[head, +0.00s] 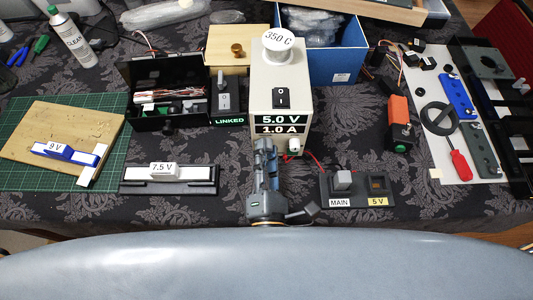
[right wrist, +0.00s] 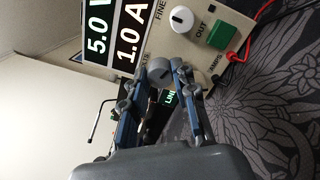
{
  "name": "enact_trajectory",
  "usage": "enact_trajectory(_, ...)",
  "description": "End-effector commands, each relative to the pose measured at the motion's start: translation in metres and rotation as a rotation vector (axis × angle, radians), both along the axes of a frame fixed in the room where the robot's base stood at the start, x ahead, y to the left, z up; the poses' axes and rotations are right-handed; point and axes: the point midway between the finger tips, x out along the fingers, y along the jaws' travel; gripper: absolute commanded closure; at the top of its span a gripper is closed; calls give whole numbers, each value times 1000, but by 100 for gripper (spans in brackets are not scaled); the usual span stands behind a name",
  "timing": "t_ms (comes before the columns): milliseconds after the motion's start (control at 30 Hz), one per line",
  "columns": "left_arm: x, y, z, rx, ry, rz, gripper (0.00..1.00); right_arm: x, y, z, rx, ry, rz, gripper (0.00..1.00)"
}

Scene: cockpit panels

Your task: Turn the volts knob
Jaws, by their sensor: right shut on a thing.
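The power supply (head: 282,103) stands upright in the middle of the table, with displays reading 5.0 V and 1.0 A. My right gripper (head: 265,148) is at the lower part of its front face. In the right wrist view, my right gripper (right wrist: 161,66) is shut on a round grey knob (right wrist: 160,76), with one finger on each side. A white knob marked FINE (right wrist: 181,18) sits apart from the fingers. My left gripper is not in view.
A green OUT button (right wrist: 222,35) and red lead (right wrist: 243,45) are near the fingers. The 7.5 V block (head: 164,171) lies left of my right gripper and the MAIN switch panel (head: 358,190) right. A black box (head: 140,125) stands left of the supply.

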Motion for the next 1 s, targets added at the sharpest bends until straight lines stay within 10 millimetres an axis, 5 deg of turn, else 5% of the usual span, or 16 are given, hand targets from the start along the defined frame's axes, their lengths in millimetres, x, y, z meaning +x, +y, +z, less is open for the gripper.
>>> enact_trajectory(267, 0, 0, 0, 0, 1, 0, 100, 1, 0, 0, 0, -1, -2, 100)
enact_trajectory(300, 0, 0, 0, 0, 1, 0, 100, 1, 0, 0, -1, -1, -2, 68)
enact_trajectory(400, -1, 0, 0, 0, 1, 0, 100, 1, 0, 0, -1, -1, -2, 49)
enact_trajectory(767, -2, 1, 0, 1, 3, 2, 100, -3, 0, 0, -2, 0, 0, 49)
enact_trajectory(1000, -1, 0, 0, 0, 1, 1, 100, -43, 0, -3, -4, 4, 2, 49)
